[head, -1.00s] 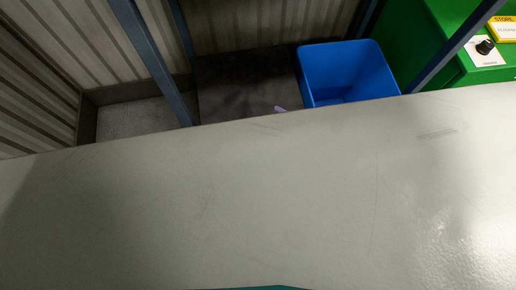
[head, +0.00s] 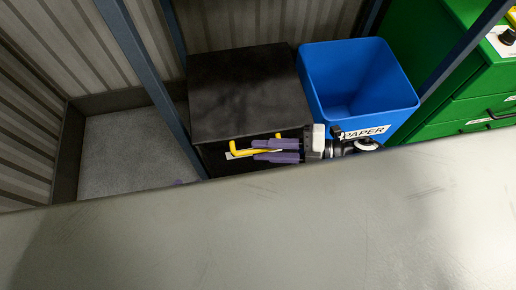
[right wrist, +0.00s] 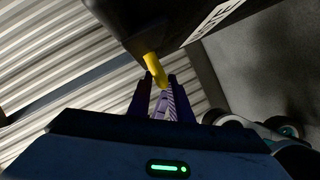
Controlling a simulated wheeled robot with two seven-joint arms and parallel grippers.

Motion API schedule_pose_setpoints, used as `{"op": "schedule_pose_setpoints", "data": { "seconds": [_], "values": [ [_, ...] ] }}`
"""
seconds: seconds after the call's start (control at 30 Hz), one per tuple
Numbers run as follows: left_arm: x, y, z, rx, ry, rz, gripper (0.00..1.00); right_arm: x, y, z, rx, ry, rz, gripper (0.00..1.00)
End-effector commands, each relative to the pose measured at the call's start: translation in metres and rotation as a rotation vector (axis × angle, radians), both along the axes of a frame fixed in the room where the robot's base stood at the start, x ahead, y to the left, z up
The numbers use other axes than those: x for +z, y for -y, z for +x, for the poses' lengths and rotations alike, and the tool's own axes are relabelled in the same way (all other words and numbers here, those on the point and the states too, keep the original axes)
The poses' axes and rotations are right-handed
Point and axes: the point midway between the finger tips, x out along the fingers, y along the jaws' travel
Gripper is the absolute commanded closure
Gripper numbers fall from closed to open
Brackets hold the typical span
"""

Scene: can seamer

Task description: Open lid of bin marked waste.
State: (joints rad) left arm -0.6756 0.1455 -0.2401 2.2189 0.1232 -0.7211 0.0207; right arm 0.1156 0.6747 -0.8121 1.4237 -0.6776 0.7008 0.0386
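A black bin with a flat lid (head: 245,90) stands on the floor beyond the grey surface; the lid is down. A yellow handle (head: 235,148) is on its near side, above a white label mostly hidden by my gripper. My right gripper (head: 252,150) reaches in from the right with its purple fingers close together, one on each side of the handle bar. In the right wrist view the yellow handle (right wrist: 155,68) sits between the fingertips, filling the narrow gap. The label (right wrist: 215,20) there is cut off and hard to read. My left gripper is out of view.
A blue open bin marked PAPER (head: 350,85) stands right beside the black bin. A green cabinet (head: 455,75) is farther right. Blue-grey posts (head: 140,70) rise nearby. The large grey surface (head: 250,235) in front is bare.

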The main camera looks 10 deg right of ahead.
Motion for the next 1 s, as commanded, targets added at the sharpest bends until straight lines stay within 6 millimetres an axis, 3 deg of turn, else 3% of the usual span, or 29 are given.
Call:
{"op": "schedule_pose_setpoints", "data": {
  "seconds": [0.2,0.47,0.6,1.0],
  "values": [
    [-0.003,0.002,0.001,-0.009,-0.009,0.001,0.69,-0.004,-0.017,0.006,0.000,0.001,0.000,0.81],
    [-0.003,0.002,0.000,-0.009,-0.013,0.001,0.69,-0.004,-0.018,0.006,-0.001,0.000,-0.001,0.81],
    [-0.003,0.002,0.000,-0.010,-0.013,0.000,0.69,-0.004,-0.018,0.006,-0.001,0.000,-0.001,1.00],
    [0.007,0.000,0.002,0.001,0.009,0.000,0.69,0.003,-0.018,0.006,-0.001,-0.012,-0.001,1.00]
  ]
}}
